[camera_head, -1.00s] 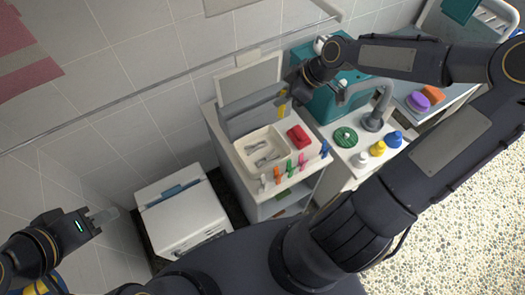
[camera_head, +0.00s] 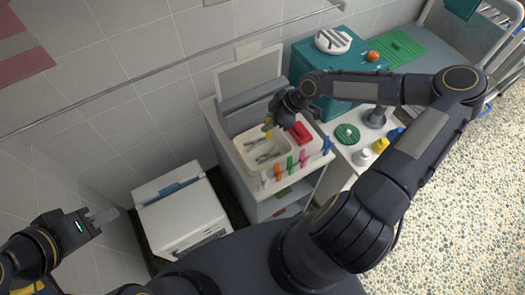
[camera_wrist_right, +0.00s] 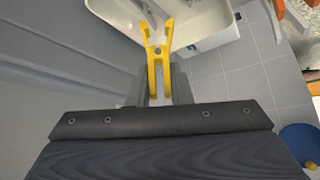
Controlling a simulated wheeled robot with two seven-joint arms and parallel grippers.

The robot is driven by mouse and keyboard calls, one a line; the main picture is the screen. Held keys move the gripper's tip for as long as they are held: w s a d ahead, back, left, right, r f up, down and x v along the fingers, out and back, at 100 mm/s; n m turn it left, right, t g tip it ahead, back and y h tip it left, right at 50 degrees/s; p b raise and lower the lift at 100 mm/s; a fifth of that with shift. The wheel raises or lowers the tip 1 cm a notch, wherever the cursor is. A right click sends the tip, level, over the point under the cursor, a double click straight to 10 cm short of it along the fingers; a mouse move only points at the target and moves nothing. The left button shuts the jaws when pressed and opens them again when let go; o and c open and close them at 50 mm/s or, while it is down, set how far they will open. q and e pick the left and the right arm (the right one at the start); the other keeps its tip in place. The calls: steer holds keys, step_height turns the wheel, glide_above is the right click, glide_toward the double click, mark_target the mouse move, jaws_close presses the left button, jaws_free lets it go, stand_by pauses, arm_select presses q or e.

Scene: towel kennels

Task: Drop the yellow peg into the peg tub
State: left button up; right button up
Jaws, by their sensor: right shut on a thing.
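The yellow peg (camera_head: 267,127) is held in my right gripper (camera_head: 273,117), at the back edge of the cream peg tub (camera_head: 240,148). In the right wrist view the yellow peg (camera_wrist_right: 158,58) sticks out from between the fingers, its far ends overlapping the tub (camera_wrist_right: 208,28). Whether it touches the tub cannot be told. Grey pegs (camera_head: 266,155) lie inside the tub. My left gripper (camera_head: 104,216) is far off at the left, away from the pegs; its finger gap is unclear.
A red block (camera_head: 300,132) sits right of the tub. Several coloured pegs, including a green one (camera_head: 290,163), line the cabinet's front edge. A raised panel (camera_head: 248,75) stands behind. A white machine (camera_head: 182,212) is at lower left. A teal box (camera_head: 325,60) stands at the back right.

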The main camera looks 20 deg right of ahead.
steer(key=shift+f+b, duration=0.35)
steer(key=shift+f, duration=0.5)
steer(key=o, duration=0.8)
steer(key=v, duration=0.8)
